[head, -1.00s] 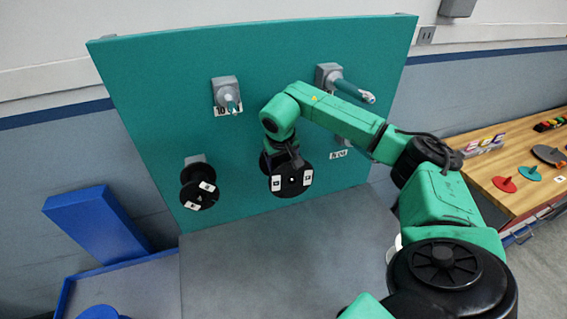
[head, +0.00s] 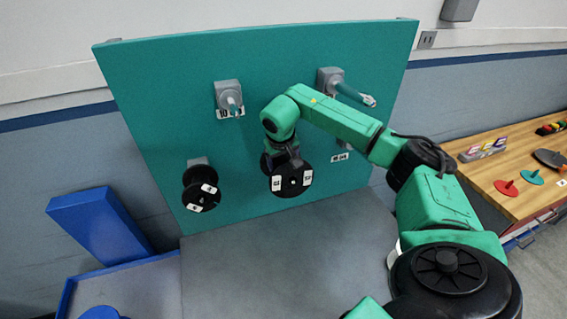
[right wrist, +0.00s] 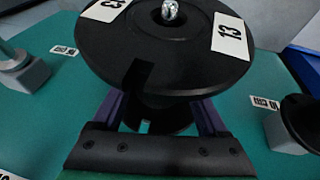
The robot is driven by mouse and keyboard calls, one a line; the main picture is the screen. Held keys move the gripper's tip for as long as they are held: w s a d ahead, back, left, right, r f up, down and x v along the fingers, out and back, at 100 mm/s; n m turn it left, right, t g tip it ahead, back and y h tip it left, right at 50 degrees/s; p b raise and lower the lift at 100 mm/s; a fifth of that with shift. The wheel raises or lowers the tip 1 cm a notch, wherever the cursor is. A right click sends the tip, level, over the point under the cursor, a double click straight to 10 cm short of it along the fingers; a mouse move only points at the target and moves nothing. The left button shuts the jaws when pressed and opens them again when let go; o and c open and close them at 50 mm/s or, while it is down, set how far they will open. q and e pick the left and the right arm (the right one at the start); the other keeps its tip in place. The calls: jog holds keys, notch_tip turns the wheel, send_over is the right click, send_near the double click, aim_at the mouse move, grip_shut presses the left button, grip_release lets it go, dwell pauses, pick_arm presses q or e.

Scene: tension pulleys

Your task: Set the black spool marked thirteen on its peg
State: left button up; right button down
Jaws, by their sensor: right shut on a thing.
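The black spool marked 13 (head: 293,179) is at the lower middle of the teal board, its labelled face towards me. In the right wrist view the spool (right wrist: 150,55) shows two white 13 labels, and a silver peg tip (right wrist: 170,10) shows in its centre hole. The spool appears to sit around this peg; the rest of the peg is hidden by the spool. My right gripper (head: 283,153) reaches down from above, shut on the spool's narrow middle behind the front flange; its fingers (right wrist: 160,112) also show in the right wrist view. My left gripper is out of view.
The teal board (head: 170,100) carries bare pegs at upper left (head: 232,101) and upper right (head: 352,92). Another black spool (head: 201,188) hangs at lower left. A wooden table (head: 490,185) with coloured discs stands at right, and a blue bin (head: 66,290) at lower left.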

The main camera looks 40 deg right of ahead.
jog(key=shift+w+r, duration=0.15)
jog(key=shift+r, duration=0.05)
